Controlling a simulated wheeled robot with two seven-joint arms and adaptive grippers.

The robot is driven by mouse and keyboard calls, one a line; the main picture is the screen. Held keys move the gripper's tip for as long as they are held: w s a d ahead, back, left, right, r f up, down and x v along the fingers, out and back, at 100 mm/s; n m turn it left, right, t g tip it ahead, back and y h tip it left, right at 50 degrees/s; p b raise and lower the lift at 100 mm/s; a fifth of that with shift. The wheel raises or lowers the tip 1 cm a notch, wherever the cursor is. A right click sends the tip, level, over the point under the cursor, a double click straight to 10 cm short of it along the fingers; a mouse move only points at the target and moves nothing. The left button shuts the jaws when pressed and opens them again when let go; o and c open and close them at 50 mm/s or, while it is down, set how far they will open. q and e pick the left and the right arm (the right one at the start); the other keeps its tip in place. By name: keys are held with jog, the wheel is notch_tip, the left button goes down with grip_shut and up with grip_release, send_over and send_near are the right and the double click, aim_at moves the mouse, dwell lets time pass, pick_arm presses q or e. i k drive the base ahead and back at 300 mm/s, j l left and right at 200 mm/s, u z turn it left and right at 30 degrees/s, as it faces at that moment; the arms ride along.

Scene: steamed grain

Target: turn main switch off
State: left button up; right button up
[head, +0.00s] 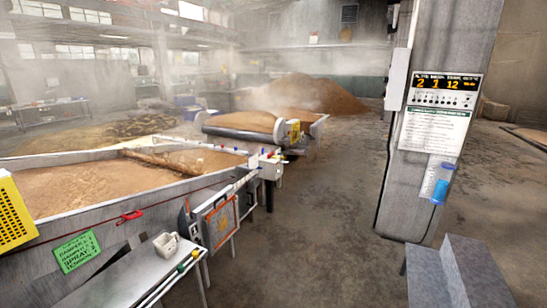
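No part I can name for sure as the main switch shows in the head view. A grey pillar (425,190) at right carries a display panel (444,90) with yellow digits and a row of small buttons or lights. A red handle-like piece (130,217) is on the trough's near wall. Neither of my grippers is in view.
A grey block (465,270) is at the lower right. A second grain bin (245,133) stands farther back. The concrete floor (320,230) between trough and pillar is clear. Steam hazes the back.

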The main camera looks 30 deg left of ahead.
aim_at(271, 155)
jog(key=i+j+u, duration=0.15)
jog(key=i, duration=1.6)
jog(key=i+l+u, duration=0.15)
jog(key=i, duration=1.55)
jog(key=i+l+u, duration=0.1)
jog(key=i+u, duration=0.15)
jog(key=i, duration=0.25)
jog(key=i+l+u, duration=0.25)
jog(key=i, duration=0.2)
